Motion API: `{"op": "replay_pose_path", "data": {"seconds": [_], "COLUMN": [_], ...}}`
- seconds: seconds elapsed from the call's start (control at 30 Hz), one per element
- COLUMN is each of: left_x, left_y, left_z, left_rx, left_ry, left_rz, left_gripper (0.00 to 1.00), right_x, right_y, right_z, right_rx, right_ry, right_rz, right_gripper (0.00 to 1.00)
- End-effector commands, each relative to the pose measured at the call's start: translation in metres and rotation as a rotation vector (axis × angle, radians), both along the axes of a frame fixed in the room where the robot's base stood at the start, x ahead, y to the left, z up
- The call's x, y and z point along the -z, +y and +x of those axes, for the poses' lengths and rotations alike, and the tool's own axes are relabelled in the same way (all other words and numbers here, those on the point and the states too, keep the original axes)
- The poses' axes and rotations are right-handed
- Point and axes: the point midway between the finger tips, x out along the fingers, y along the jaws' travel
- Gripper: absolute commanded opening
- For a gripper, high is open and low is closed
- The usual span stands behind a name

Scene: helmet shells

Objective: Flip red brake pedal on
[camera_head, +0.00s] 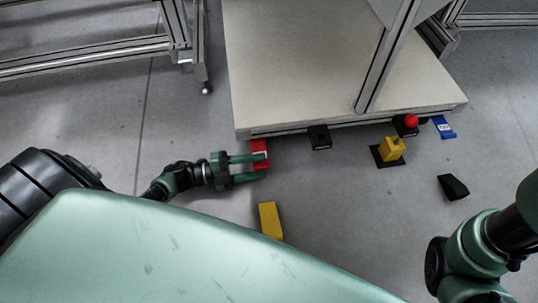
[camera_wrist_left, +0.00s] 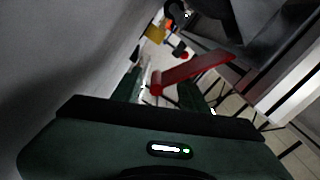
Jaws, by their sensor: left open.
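The red brake pedal (camera_head: 260,147) sits at the front left edge of the pale platform in the head view. My left gripper (camera_head: 258,167) is open there, its two green fingers pointing right, with the pedal at the fingertips. In the left wrist view the pedal (camera_wrist_left: 205,68) is a tilted red bar that reaches into the space between the spread fingers of my left gripper (camera_wrist_left: 162,84). I cannot tell whether either finger touches it. My right arm shows at the lower right of the head view, but its gripper is not seen.
The platform (camera_head: 290,60) carries a metal post (camera_head: 388,58). Along its front are a black block (camera_head: 319,137), a yellow block (camera_head: 391,148), a red knob (camera_head: 411,120) and a blue tag (camera_head: 444,127). A yellow block (camera_head: 270,220) and black wedge (camera_head: 453,187) lie on the floor.

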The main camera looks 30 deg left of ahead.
Motion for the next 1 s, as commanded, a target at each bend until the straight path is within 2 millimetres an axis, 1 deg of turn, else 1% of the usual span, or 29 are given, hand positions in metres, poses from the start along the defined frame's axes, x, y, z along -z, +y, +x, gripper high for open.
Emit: {"op": "replay_pose_path", "data": {"seconds": [0.03,0.1,0.27,1.0], "left_x": [-0.002,-0.001,-0.001,0.0], "left_y": [0.007,0.014,0.023,0.024], "left_z": [-0.005,-0.01,-0.016,-0.017], "left_rx": [-0.002,-0.002,-0.003,-0.002], "left_ry": [0.003,0.003,0.0,0.0], "left_rz": [0.001,0.002,0.0,0.0], "left_gripper": [0.44,0.44,0.44,0.44], "right_x": [-0.006,-0.008,-0.01,-0.01], "right_y": [0.0,0.0,0.0,0.0], "right_z": [0.0,0.0,0.0,0.001], "right_rx": [0.0,0.0,0.0,-0.001], "right_ry": [0.0,0.0,0.0,0.002], "right_rz": [0.0,0.0,0.0,0.002], "right_gripper": [0.36,0.36,0.36,0.36]}}
